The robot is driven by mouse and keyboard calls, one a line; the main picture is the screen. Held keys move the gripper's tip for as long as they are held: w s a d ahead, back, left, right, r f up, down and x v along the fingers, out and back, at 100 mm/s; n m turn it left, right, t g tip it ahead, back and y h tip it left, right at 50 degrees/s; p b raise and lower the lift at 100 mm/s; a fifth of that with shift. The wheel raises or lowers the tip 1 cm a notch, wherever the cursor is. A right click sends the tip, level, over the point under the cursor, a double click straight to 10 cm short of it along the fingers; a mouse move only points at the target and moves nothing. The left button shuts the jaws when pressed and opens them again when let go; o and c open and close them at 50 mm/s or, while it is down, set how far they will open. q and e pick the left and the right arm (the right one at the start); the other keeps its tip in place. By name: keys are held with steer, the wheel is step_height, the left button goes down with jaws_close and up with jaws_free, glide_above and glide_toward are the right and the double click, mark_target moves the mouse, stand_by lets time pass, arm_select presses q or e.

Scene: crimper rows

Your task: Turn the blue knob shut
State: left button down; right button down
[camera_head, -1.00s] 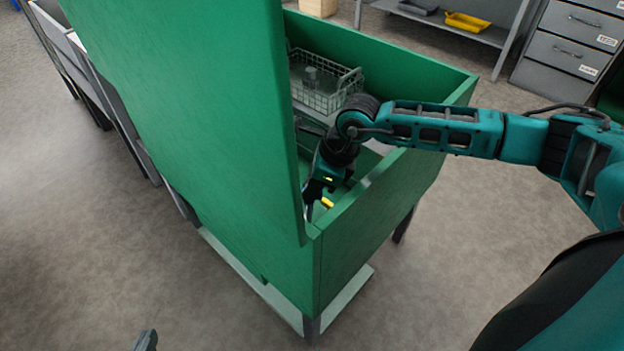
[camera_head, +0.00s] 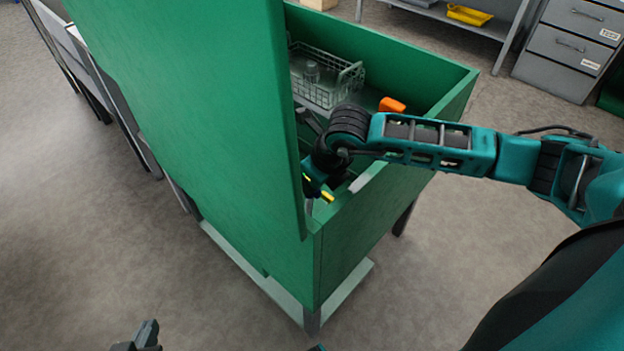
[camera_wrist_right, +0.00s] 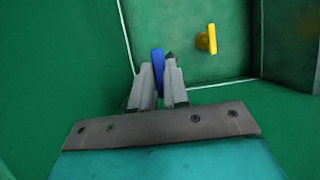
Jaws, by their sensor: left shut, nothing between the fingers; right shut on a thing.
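The blue knob (camera_wrist_right: 158,68) shows in the right wrist view as a narrow, upright blue piece between my right fingertips. My right gripper (camera_wrist_right: 158,88) is shut on it; the fingers cover part of it. In the head view my right gripper (camera_head: 318,196) is down inside the green box, close behind the tall green panel, and the blue knob is hidden there. My left gripper (camera_head: 141,338) is shut and empty at the bottom edge of the head view, well away from the box.
A yellow knob (camera_wrist_right: 207,40) sits on the green surface near the blue one. The green box (camera_head: 405,62) has high walls and a tall panel (camera_head: 190,110) on the left. Inside are a wire basket (camera_head: 325,82) and an orange object (camera_head: 392,105). Floor around it is open.

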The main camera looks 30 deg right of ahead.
stand_by(0.3)
steer(key=c, duration=1.1)
jaws_free()
steer(key=p+v, duration=0.2)
steer(key=v, duration=1.1)
steer(key=shift+w, duration=0.1)
